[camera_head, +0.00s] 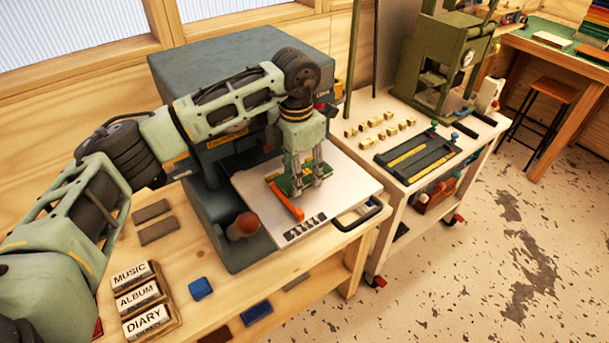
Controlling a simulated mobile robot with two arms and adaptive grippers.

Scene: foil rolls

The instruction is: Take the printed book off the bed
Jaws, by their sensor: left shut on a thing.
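The green book (287,184) with some gold on its cover is on or just above the pale bed (345,191) of the grey-blue press. My left gripper (309,186) points down at it with its fingers closed on it; the fingers hide part of the book. I cannot tell whether the book touches the bed. An orange bar (286,202) runs along the book's left side and toward the front of the bed. My right gripper is not in view.
The press body (225,62) stands behind, with a round brown knob (244,225) at left and a black handle (358,214) at right. MUSIC, ALBUM and DIARY blocks (138,298) sit front left. A white side table (385,105) holds a dark tray (422,157) and small blocks.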

